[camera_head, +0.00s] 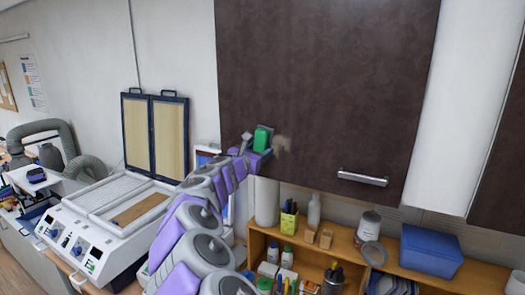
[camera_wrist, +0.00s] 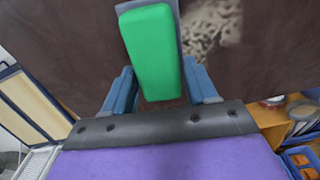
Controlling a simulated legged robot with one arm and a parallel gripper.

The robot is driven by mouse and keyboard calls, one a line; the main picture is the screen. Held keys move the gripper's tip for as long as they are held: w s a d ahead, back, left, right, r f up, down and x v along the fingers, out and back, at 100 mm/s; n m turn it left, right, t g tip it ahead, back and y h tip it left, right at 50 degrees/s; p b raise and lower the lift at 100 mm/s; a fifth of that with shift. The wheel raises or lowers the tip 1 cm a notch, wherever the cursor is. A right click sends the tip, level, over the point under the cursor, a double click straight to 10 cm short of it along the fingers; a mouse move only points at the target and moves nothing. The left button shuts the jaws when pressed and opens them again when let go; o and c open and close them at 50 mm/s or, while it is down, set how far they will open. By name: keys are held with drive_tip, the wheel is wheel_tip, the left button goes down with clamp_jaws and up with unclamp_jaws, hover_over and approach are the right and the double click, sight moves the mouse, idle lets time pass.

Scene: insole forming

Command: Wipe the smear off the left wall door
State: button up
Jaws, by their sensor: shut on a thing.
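The left wall door (camera_head: 325,80) is a dark brown cabinet door with a metal handle near its lower right. A pale, patchy smear (camera_head: 281,143) is on its lower left part; in the wrist view the smear (camera_wrist: 212,28) lies at the top, just right of the pad. My gripper (camera_head: 258,150) is shut on a green wiping block (camera_head: 262,138), which has a grey layer on its far side. The block (camera_wrist: 152,50) stands between the blue fingers in the wrist view, close to the door. Whether it touches the door, I cannot tell.
A metal handle (camera_head: 362,177) sticks out from the door. Below, a wooden shelf (camera_head: 392,262) holds bottles, a pen pot, a jar and a blue box (camera_head: 430,250). A white forming machine (camera_head: 105,222) with raised framed panels stands at left.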

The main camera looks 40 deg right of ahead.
drive_tip(key=shift+r, duration=0.85)
drive_tip(key=shift+s+d+b, duration=0.6)
drive_tip(key=shift+s+d, duration=0.15)
drive_tip(key=shift+s, duration=1.1)
drive_tip(key=shift+s+d+b, duration=0.55)
drive_tip(key=shift+s+d, duration=0.25)
drive_tip(key=shift+s, duration=1.1)
drive_tip(key=shift+s+d+b, duration=0.6)
drive_tip(key=shift+s+d, duration=0.15)
drive_tip(key=shift+s, duration=1.1)
approach(299, 148)
drive_tip(key=shift+w+d+p, duration=0.1)
drive_tip(key=shift+p, duration=0.3)
drive_tip(key=shift+f, duration=0.1)
drive_tip(key=shift+p+v, duration=0.45)
drive_tip(key=shift+v, duration=1)
drive_tip(key=shift+d, duration=0.1)
